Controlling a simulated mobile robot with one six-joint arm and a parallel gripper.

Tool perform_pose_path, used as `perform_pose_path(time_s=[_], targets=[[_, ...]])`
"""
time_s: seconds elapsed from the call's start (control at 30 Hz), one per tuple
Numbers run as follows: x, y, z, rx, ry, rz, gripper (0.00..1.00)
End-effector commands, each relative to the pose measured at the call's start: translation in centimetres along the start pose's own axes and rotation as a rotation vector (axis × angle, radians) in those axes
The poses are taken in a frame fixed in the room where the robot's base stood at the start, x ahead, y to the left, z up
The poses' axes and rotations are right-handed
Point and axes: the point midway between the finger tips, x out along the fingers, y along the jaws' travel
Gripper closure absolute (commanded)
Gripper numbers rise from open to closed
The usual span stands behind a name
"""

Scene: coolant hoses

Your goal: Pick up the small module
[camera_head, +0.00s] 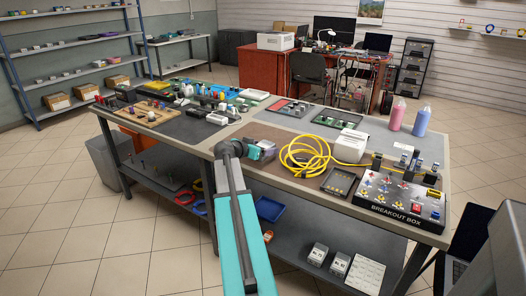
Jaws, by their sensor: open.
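My arm reaches up from the bottom of the picture to the front edge of the long workbench (190,143). My gripper (270,151) is small in view, over the brown mat (263,134) near the bench's front edge. It is open. A small purple patch shows beside the fingertips; I cannot tell whether it is part of the gripper or a thing behind it. Several small modules and parts lie on the bench, and I cannot tell which one is the small module. Nothing is clearly seen between the fingers.
A coiled yellow cable (304,157) and a white box (350,146) lie right of my gripper. The black breakout box (398,205) stands at the bench's right end, with pink (397,115) and blue (422,121) bottles behind it. Small parts crowd the left half.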

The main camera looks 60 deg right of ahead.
Motion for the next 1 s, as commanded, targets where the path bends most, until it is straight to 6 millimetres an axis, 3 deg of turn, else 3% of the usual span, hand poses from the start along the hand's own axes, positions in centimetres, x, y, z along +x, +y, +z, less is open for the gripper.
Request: perform_pose_path(time_s=[0.4, 0.73, 1.0], targets=[[-0.03, 0.03, -0.02, 0.0, 0.0, 0.0, 0.25], [-0.02, 0.05, -0.03, 0.0, 0.0, 0.001, 0.79], [-0.05, 0.05, -0.18, 0.0, 0.002, 0.0, 0.82]])
